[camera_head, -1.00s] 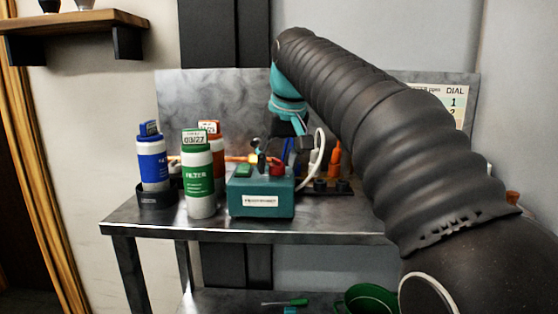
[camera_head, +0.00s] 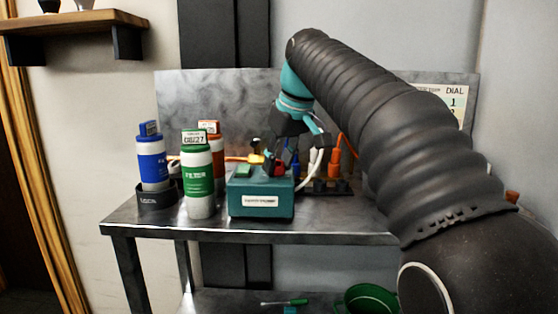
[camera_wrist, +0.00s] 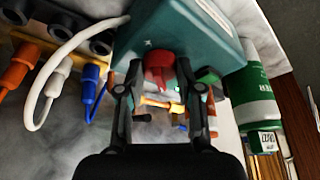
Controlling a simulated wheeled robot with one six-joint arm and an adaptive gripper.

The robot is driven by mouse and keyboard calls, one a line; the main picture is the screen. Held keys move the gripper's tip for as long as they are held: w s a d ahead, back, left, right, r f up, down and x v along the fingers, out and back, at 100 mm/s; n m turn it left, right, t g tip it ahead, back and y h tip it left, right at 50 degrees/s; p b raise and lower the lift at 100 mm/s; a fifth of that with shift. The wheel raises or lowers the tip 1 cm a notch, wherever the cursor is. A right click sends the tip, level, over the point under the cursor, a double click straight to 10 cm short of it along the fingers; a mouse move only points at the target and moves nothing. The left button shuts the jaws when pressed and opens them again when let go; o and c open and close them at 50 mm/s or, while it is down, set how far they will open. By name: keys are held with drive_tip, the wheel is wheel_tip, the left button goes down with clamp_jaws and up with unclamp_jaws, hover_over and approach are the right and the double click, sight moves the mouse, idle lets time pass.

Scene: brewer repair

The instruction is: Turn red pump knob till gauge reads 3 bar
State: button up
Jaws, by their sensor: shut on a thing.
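The red pump knob (camera_head: 279,169) sits on the top right of a small teal box (camera_head: 262,187). In the wrist view the red knob (camera_wrist: 158,68) is between the fingers of my gripper (camera_wrist: 159,76), beside the teal box (camera_wrist: 190,32). My gripper (camera_head: 283,160) is shut on the knob, reaching down from above in the head view. The fingers partly cover the knob. I cannot make out a gauge face or its reading in either view.
A green button (camera_head: 244,171) is beside the knob. Green (camera_head: 199,180), blue (camera_head: 152,163) and orange-labelled (camera_head: 213,135) canisters stand left on the metal bench (camera_head: 150,223). Plugs and a white cable (camera_wrist: 58,62) are close to the box. A dial chart (camera_head: 452,100) hangs behind my arm.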

drive_tip(key=shift+n+g+y, duration=0.3)
drive_tip(key=shift+n+g, duration=0.1)
drive_tip(key=shift+n, duration=0.9)
drive_tip(key=o, duration=1.2)
drive_tip(key=shift+c, duration=0.2)
drive_tip(key=v, duration=0.7)
drive_tip(key=shift+d, duration=0.1)
drive_tip(key=shift+r, duration=0.2)
drive_tip(key=shift+s+d, duration=0.1)
